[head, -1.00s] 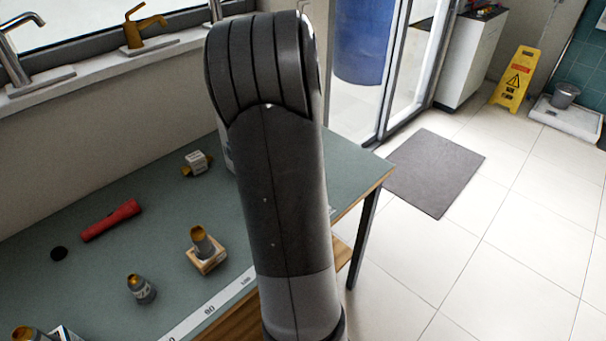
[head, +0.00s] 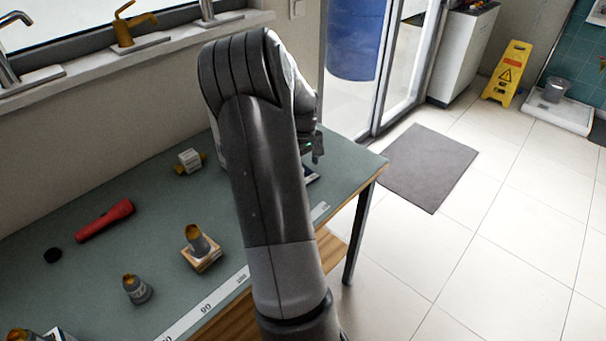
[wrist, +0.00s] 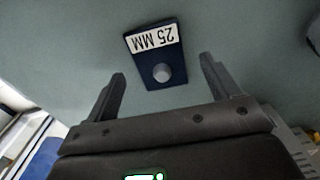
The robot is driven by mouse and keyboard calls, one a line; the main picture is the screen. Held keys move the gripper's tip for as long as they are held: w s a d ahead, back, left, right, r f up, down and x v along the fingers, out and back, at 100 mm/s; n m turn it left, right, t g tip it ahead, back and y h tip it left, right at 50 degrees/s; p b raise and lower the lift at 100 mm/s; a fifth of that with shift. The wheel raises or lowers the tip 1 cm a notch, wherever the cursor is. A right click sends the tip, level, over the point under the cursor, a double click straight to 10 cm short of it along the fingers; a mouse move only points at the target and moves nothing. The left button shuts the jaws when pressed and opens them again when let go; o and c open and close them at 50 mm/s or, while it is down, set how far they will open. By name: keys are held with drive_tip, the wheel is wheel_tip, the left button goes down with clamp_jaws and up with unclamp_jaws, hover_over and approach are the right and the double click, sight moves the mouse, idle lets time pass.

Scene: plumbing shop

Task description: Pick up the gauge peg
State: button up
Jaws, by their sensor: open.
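In the wrist view a dark blue plate (wrist: 175,98) with a white "25 MM" label lies on the green bench top. A short grey round peg (wrist: 162,72), which looks like the gauge peg, stands on the plate beside the label. My gripper (wrist: 163,69) is open, one finger to each side of the peg in the picture, with nothing between them. I cannot tell the height gap. In the head view my gripper (head: 317,155) shows partly behind my arm, above the bench's right end. Part of the plate (head: 312,174) shows below it; the peg is hidden there.
A white ruler strip (head: 205,308) runs along the front edge.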

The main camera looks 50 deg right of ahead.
drive_tip(key=shift+f, duration=0.85)
drive_tip(key=shift+c, duration=0.3)
drive_tip(key=c, duration=1.2)
